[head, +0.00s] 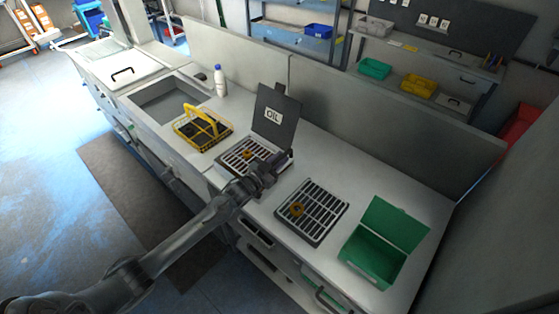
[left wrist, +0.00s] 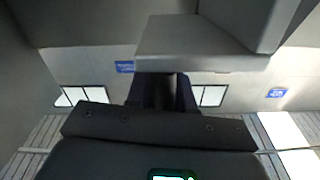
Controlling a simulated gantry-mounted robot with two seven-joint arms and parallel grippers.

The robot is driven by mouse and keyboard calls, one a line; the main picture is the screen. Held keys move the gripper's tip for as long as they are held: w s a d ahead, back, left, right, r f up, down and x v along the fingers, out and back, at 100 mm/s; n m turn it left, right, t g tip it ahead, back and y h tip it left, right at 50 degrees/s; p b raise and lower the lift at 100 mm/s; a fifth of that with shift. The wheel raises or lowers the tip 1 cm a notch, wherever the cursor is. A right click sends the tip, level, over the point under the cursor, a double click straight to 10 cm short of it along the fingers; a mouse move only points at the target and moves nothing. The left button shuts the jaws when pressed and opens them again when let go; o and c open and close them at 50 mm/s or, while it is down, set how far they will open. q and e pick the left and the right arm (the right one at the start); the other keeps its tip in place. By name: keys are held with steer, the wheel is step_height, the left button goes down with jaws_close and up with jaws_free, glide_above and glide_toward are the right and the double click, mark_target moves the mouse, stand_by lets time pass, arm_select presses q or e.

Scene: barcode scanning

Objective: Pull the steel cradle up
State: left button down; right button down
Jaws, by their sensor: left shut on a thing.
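My left gripper (head: 284,160) is at the cradle's right side, in front of the lid's lower right edge. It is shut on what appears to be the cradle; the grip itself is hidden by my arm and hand. In the left wrist view, dark gripper parts (left wrist: 160,125) fill the lower middle below a grey block. The cradle is not clear there. My right gripper is not in view.
A second slatted rack (head: 322,212) with an orange ring lies to the right. An open green box (head: 372,262) stands at the far right. A yellow-handled basket (head: 203,128), a white bottle (head: 220,82) and a sink (head: 168,98) are to the left. A low wall runs behind.

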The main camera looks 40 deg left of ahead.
arm_select(q)
steer(key=shift+w+a+r, duration=0.1)
steer(key=shift+r, duration=0.45)
steer(key=c, duration=1.3)
jaws_free()
steer(key=shift+o, duration=1)
steer(key=shift+a, duration=0.1)
steer(key=shift+f, duration=0.25)
steer(key=shift+s, duration=0.2)
steer(key=s, duration=1)
steer(key=shift+s, duration=0.35)
steer(key=shift+a, duration=0.15)
